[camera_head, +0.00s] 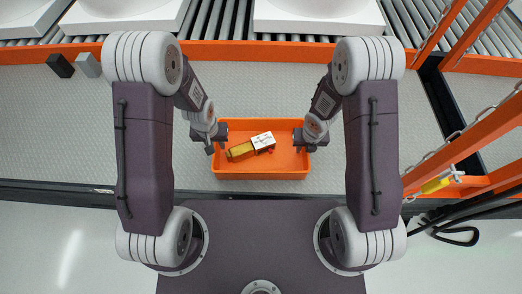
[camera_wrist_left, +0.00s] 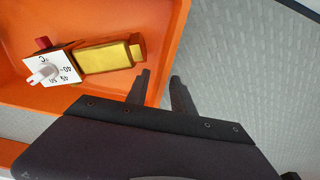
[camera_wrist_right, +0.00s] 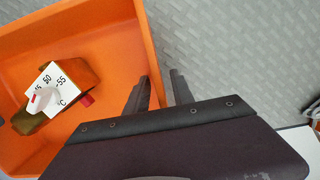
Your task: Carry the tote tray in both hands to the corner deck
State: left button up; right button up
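The orange tote tray (camera_head: 260,172) sits on the grey textured surface in the head view. Inside lies a yellow part with a white, numbered block (camera_head: 263,141) and a red piece. My left gripper (camera_head: 214,140) is at the tray's left wall. In the left wrist view its fingers (camera_wrist_left: 160,88) stand apart, one inside and one outside the wall (camera_wrist_left: 168,60). My right gripper (camera_head: 305,140) is at the right wall. In the right wrist view its fingers (camera_wrist_right: 158,85) also stand apart on either side of the wall (camera_wrist_right: 148,45). Neither visibly pinches it.
The grey textured surface (camera_head: 75,130) is clear on both sides of the tray. An orange rail (camera_head: 230,50) runs along the back, with rollers and white basins beyond. Two small blocks (camera_head: 88,65) stand at back left. Orange posts and chains (camera_head: 450,150) rise at the right.

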pick_arm(q)
grip_shut()
pick_arm(e)
grip_shut()
dwell(1.0)
